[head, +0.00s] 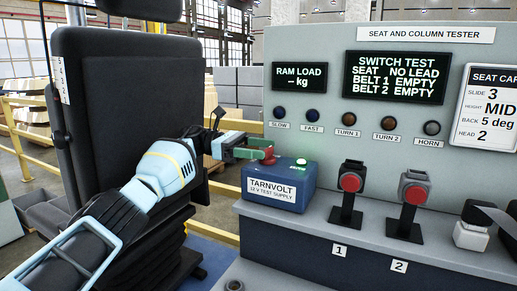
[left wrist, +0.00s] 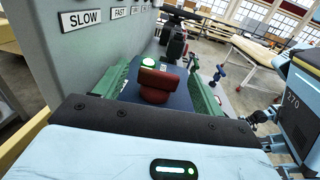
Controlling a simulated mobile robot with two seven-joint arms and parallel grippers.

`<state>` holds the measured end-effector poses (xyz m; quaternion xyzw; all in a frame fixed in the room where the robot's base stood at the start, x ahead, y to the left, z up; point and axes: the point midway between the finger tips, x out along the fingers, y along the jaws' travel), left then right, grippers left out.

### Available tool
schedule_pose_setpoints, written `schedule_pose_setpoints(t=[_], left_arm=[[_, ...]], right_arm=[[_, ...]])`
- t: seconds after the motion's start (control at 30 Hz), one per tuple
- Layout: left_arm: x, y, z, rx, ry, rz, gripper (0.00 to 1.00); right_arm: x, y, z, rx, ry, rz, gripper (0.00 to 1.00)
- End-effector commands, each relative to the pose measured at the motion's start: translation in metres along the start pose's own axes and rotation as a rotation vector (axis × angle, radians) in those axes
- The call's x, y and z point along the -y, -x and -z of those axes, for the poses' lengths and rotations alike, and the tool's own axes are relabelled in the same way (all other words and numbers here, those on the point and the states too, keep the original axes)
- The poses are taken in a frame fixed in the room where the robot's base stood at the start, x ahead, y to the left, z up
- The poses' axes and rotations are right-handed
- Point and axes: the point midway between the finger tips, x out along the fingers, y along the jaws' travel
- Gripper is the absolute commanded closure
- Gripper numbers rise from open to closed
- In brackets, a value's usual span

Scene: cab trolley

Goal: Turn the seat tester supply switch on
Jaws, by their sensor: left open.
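The seat tester supply is a blue box (head: 279,189) labelled TARNVOLT 12 V TEST SUPPLY, at the left end of the tester bench. A red switch knob (head: 268,154) stands on its top, and a green lamp (head: 301,162) beside it looks lit. In the left wrist view the knob (left wrist: 157,84) has a raised bar lying roughly across the picture, and the lamp (left wrist: 149,63) is just beyond it. My left gripper (head: 259,149) is open at the knob, with its green fingers on either side and gaps showing in the wrist view. My right gripper is not in view.
The grey tester panel (head: 400,140) rises behind the box. Its display (head: 397,77) reads SEAT NO LEAD, BELT 1 EMPTY and BELT 2 EMPTY. Two red-buttoned buckle stands (head: 350,183) (head: 415,194) are to the right. A black seat (head: 125,95) stands close at the left.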

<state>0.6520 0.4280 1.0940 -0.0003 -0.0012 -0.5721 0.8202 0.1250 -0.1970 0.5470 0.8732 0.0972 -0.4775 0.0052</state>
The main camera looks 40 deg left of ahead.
Motion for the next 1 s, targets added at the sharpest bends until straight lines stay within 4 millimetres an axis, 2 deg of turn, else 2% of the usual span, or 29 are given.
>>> schedule_pose_setpoints(t=[0.17,0.4,0.67,1.0], left_arm=[[0.0,0.0,-0.005,0.0,-0.001,0.0,0.3],[0.0,0.0,-0.037,0.002,-0.003,0.001,0.3],[0.012,-0.002,-0.035,-0.001,0.0,-0.001,0.3],[0.038,-0.008,-0.037,-0.002,-0.001,0.0,0.3]], right_arm=[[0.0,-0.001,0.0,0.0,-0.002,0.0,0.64],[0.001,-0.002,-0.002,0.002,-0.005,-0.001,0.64],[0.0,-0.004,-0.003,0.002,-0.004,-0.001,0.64],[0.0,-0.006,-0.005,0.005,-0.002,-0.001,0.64]])
